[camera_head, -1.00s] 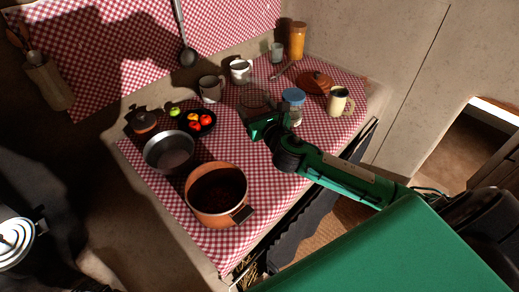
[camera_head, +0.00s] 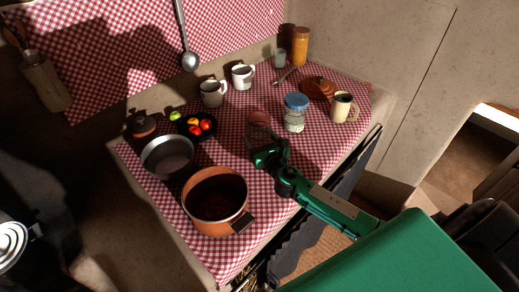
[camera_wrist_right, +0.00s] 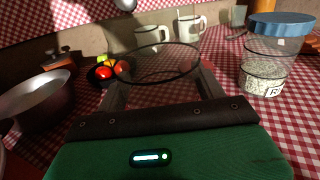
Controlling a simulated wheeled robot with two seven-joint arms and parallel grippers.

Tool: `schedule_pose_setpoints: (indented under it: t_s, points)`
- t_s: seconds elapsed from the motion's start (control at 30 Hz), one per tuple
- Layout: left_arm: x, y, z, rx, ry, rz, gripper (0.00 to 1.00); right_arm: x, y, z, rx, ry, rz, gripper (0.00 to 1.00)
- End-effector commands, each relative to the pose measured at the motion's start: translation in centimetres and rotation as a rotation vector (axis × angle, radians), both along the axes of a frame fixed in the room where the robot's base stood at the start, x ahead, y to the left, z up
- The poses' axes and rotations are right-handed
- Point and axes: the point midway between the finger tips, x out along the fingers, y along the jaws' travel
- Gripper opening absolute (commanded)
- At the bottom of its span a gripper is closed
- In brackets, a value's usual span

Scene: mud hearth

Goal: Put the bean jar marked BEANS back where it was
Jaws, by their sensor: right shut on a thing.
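My right gripper (camera_head: 266,154) is shut on an open clear glass jar (camera_head: 258,122). The jar is largely see-through, and its round rim also shows in the right wrist view (camera_wrist_right: 155,62), with the checked cloth visible through it. It looks about upright; its label is hidden, and I cannot tell whether its base touches the cloth. A blue-lidded glass jar (camera_head: 295,113) with pale contents stands apart to its right; its partly cut label begins "RI" in the wrist view (camera_wrist_right: 268,72). An orange pot (camera_head: 197,218) with dark red contents stands at the front. My left gripper is not in view.
Behind the held jar are a grey mug (camera_head: 213,94), a white mug (camera_head: 243,76) and a dark plate of fruit (camera_head: 184,127). A steel pan (camera_head: 168,154) is left, a cream mug (camera_head: 343,106) right. The checked cloth (camera_head: 318,142) is clear right of my gripper.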

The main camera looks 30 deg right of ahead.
Motion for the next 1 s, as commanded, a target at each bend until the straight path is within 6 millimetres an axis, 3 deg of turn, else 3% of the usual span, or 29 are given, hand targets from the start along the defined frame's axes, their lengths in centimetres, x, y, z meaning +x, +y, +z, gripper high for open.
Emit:
schedule_pose_setpoints:
  t_s: [0.3, 0.47, 0.77, 0.8, 0.9, 1.0]
  points:
    - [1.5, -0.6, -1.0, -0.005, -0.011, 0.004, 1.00, 0.0, 0.0, -4.1, 0.000, 0.001, -0.001, 0.37]
    - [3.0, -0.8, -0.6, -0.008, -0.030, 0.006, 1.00, 0.0, 0.0, -4.5, -0.001, -0.001, 0.000, 0.37]
    - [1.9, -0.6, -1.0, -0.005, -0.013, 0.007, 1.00, 0.0, 0.0, -4.8, -0.001, 0.000, 0.000, 0.37]
    - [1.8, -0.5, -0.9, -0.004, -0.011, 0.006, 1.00, 0.0, 0.0, -4.8, -0.001, 0.001, 0.001, 0.75]
    - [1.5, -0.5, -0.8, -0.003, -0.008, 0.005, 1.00, 0.0, 0.0, -4.8, -0.001, 0.001, 0.001, 0.91]
    - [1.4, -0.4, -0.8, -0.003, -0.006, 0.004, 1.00, 0.0, 0.0, -4.8, -0.001, 0.001, 0.001, 0.91]
